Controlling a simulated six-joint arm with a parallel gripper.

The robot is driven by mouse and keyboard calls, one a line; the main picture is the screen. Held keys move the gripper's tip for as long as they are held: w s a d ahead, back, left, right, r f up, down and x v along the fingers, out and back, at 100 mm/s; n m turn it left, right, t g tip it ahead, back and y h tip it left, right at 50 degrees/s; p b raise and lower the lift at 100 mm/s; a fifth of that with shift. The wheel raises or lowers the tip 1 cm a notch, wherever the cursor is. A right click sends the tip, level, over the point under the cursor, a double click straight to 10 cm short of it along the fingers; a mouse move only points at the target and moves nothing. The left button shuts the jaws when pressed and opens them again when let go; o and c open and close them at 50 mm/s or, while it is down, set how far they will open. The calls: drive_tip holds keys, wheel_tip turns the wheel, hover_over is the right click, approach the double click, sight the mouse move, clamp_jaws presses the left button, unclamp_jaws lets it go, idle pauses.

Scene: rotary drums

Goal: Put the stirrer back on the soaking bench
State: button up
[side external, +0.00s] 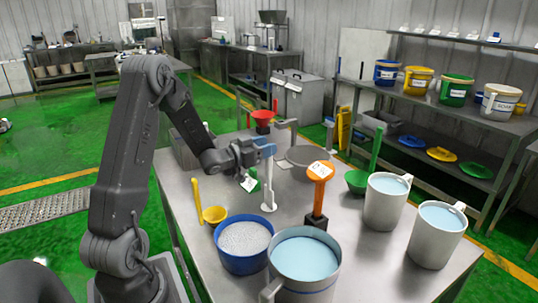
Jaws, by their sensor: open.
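A pale upright tool with a blue top (267,178) looks like the stirrer; its lower end meets the steel bench (185,187). My gripper (262,151) is open at its blue top, and I cannot tell whether the fingers are around it or beside it. A tagged orange-handled tool (319,187) stands upright in a dark block, right of my gripper. A green item with a white tag (250,182) shows just below my gripper, partly hidden. No label marks which bench is the soaking bench.
A blue tub of white granules (243,262), a metal jug of blue liquid (305,268), and white jugs (384,205) crowd the front. Shelves (430,145) line the right.

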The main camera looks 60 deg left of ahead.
drive_tip(key=s+d+r+n+g+y, duration=0.2)
drive_tip(key=d+r+g+y, duration=0.25)
drive_tip(key=d+r, duration=0.6)
drive_tip(key=s+d+f+m+g+h, duration=0.2)
drive_tip(key=s+d+g, duration=0.6)
drive_tip(key=s+d, duration=0.9)
drive_tip(key=s+h, duration=0.2)
drive_tip(key=s, duration=0.2)
drive_tip(key=shift+s+d+f, duration=0.2)
drive_tip(key=shift+f, duration=0.05)
